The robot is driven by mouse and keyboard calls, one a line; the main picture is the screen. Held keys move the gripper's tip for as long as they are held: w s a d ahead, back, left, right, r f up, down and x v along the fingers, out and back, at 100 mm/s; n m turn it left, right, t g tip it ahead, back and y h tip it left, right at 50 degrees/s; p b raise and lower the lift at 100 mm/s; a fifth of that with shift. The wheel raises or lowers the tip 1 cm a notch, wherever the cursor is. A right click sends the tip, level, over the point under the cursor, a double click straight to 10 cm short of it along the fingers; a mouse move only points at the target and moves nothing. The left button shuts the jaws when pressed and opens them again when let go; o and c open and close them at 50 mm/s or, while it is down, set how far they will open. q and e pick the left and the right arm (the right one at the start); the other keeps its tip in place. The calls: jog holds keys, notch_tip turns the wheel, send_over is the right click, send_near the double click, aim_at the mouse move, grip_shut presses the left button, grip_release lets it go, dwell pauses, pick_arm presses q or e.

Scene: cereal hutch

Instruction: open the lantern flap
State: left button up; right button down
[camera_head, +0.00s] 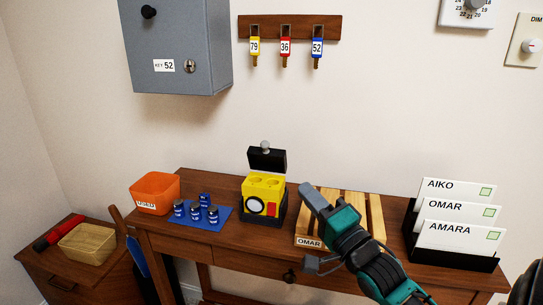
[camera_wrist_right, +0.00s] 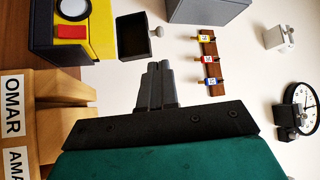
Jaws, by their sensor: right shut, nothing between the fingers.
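The lantern (camera_head: 263,188) is a yellow box in a black base, with a round white lens and a red patch on its front. It stands on the wooden table. Its black flap (camera_head: 267,159) with a grey knob (camera_head: 265,145) stands raised at the back, and two round wells show in the yellow top. In the right wrist view the flap (camera_wrist_right: 133,40) is tipped away from the yellow body (camera_wrist_right: 72,53). My right gripper (camera_head: 308,190) is shut and empty, right of the lantern and apart from it. Its closed fingers (camera_wrist_right: 155,68) point toward the flap side. My left gripper is out of view.
Dark blue batteries stand on a blue mat (camera_head: 220,225), left of the lantern, near an orange bin (camera_head: 154,193). A slatted wooden rack (camera_head: 376,215) lies beneath my right arm. A card holder (camera_head: 455,255) stands right. A grey key cabinet (camera_head: 178,45) and hanging keys (camera_head: 285,47) are above.

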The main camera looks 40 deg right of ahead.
send_near(268, 147)
jog(key=x, duration=0.5)
jog(key=shift+w, duration=0.15)
jog(key=shift+x, duration=0.8)
